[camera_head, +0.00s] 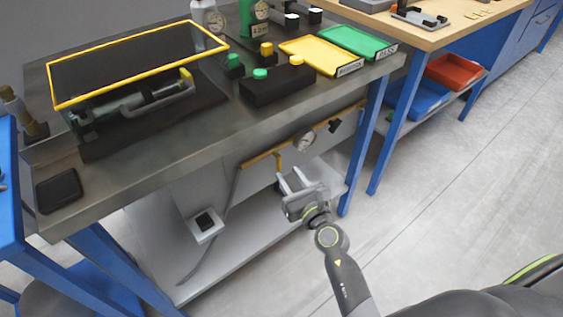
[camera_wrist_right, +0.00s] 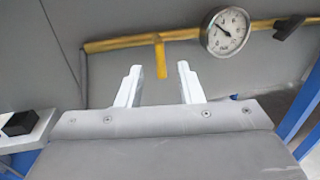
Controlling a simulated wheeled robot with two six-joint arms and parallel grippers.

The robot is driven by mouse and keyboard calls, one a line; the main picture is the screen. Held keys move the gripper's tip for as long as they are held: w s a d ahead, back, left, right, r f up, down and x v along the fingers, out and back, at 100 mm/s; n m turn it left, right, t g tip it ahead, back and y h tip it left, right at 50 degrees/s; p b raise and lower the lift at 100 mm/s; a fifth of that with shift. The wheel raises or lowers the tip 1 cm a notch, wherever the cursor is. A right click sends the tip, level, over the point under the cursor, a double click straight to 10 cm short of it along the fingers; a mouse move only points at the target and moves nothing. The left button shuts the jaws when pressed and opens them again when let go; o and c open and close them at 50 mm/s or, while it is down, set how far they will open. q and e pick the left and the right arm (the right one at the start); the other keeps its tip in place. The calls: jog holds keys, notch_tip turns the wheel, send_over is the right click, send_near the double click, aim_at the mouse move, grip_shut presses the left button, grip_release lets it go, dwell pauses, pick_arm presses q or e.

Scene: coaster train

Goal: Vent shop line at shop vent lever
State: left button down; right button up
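A yellow pipe (camera_head: 262,157) runs along the grey panel under the steel bench. A short yellow lever (camera_head: 278,161) hangs from it, and the lever (camera_wrist_right: 160,56) points down in the right wrist view. A round dial gauge (camera_head: 304,140) sits on the pipe to its right; its dial (camera_wrist_right: 227,31) faces the wrist camera. A black handle (camera_wrist_right: 290,26) is further right on the pipe. My right gripper (camera_head: 289,180) is open and empty in front of the panel. In the right wrist view the lever appears between its fingertips (camera_wrist_right: 159,72); I see no contact. My left gripper is not in view.
The steel bench top (camera_head: 190,135) overhangs the pipe and carries a yellow-framed cover (camera_head: 140,62) and a black button box (camera_head: 277,84). A white box with a black button (camera_head: 205,222) is left of my gripper. A blue bench leg (camera_head: 366,135) stands right. The floor is clear.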

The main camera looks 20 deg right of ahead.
aim_at(280, 162)
jog(key=shift+w+a, duration=0.2)
jog(key=shift+w, duration=1.15)
jog(key=shift+w+a, duration=0.2)
jog(key=shift+w, duration=1.15)
grip_shut()
